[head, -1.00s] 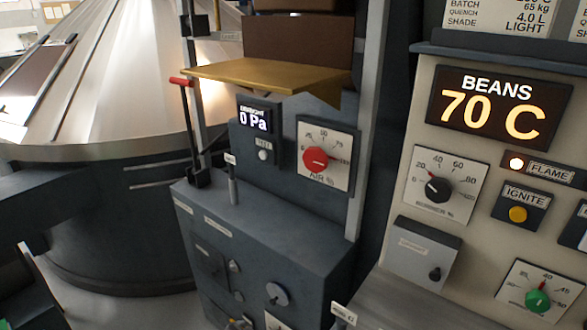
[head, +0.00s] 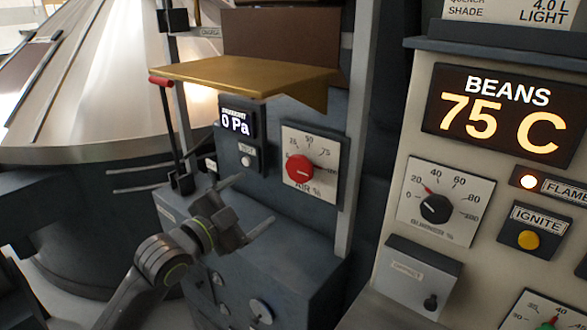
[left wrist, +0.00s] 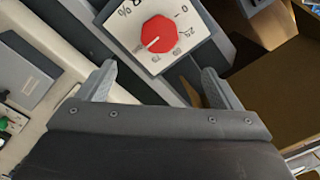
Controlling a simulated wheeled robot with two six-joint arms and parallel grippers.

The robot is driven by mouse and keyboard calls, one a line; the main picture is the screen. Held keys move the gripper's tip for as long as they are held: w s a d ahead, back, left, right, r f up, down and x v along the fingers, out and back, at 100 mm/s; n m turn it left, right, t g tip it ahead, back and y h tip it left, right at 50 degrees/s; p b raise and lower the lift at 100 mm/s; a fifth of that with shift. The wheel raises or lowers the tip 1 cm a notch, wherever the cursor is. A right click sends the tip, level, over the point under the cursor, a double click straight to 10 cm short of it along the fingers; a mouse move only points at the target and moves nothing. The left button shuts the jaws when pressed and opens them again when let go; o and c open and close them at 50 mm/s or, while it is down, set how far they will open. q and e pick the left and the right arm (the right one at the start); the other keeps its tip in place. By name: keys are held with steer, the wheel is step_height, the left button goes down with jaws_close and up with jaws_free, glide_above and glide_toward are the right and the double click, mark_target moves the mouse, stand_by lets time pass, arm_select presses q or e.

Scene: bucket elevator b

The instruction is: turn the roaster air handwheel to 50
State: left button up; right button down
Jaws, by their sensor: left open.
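The roaster air handwheel is a red round knob (head: 299,169) on a white square dial plate (head: 325,184) marked AIR %, on the dark cabinet. Its exact reading is too small to tell. In the left wrist view the red knob (left wrist: 159,34) shows upside down, above and between the fingers, with a pale mark on it. My left gripper (head: 252,203) is open and empty, in front of the cabinet, below and left of the knob and apart from it. Its two fingers also show in the left wrist view (left wrist: 160,77). My right gripper is not in view.
A brass-coloured tray (head: 235,72) juts out above the dial. A small display (head: 236,121) reading 0 Pa and a red-handled lever (head: 161,82) stand to the left. A grey post (head: 361,130) rises right of the dial. The control panel (head: 405,110) is further right.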

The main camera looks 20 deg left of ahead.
mark_target(296, 171)
arm_select(q)
steer(key=p+x, duration=0.3)
steer(key=x, duration=1.3)
steer(key=shift+w+d, duration=0.2)
steer(key=shift+w, duration=0.15)
steer(key=c, duration=1)
